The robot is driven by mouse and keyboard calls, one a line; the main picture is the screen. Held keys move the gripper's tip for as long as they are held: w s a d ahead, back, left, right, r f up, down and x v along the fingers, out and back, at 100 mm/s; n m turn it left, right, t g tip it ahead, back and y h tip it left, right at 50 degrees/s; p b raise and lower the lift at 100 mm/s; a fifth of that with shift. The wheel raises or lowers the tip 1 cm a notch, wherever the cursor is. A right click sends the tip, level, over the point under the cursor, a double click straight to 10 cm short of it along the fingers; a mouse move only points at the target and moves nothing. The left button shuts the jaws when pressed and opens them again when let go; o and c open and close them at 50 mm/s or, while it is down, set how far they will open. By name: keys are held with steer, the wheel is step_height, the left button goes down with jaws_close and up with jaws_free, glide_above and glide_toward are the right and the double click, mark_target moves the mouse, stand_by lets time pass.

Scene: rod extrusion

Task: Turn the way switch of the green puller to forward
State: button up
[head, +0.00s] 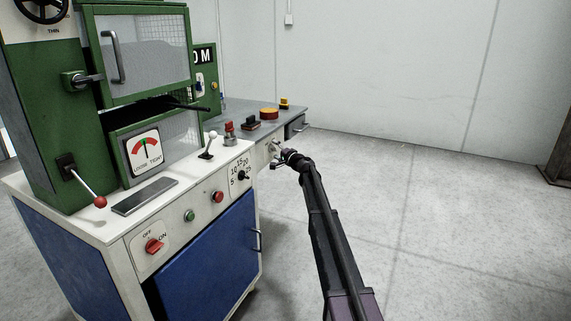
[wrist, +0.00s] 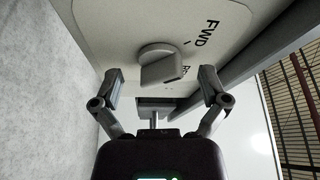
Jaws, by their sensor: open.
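In the wrist view the way switch (wrist: 162,66) is a grey knob with a raised bar, on a cream panel (wrist: 125,30). The label FWD (wrist: 207,33) is printed to its upper right. A second label, starting with R, is partly hidden by the bar. I cannot tell for certain which mark the bar points at. My gripper (wrist: 160,84) is open and empty, with one finger on each side of the knob and apart from it. In the head view my gripper (head: 281,158) is at the end face of the bench, and it partly hides the switch there.
A green machine with a blue-doored cabinet (head: 205,255) stands left of my arm. Its front has a red OFF/ON switch (head: 153,246), green and red buttons and a numbered dial (head: 241,176). The floor at right is clear.

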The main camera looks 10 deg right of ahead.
steer(key=shift+r+m+g+h+p, duration=0.1)
steer(key=shift+m+g+h+p, duration=0.3)
steer(key=shift+m+p, duration=0.65)
steer(key=shift+m+g+h+p, duration=0.2)
steer(key=shift+m+g+p, duration=0.45)
steer(key=shift+m, duration=0.8)
steer(key=shift+r+m+g+p, duration=0.1)
steer(key=shift+m+g+p, duration=1.25)
steer(key=shift+m, duration=0.75)
steer(key=f+p+v, duration=0.1)
steer(key=p+v, duration=0.3)
steer(key=v, duration=1)
steer(key=s+a+r+n+g+p, duration=0.1)
steer(key=s+a+n+p, duration=0.2)
steer(key=s, duration=0.3)
steer(key=s+a+r+n+g+h+p, duration=0.1)
steer(key=s+a+n+g+p, duration=0.1)
steer(key=s, duration=0.5)
steer(key=s+a+r+n+g+p, duration=0.1)
steer(key=s+a+n+g+p, duration=0.1)
steer(key=s+a+n+p, duration=0.2)
steer(key=shift+s+r+h+p, duration=0.2)
steer(key=shift+s+h+p, duration=0.1)
steer(key=shift+s+p, duration=0.75)
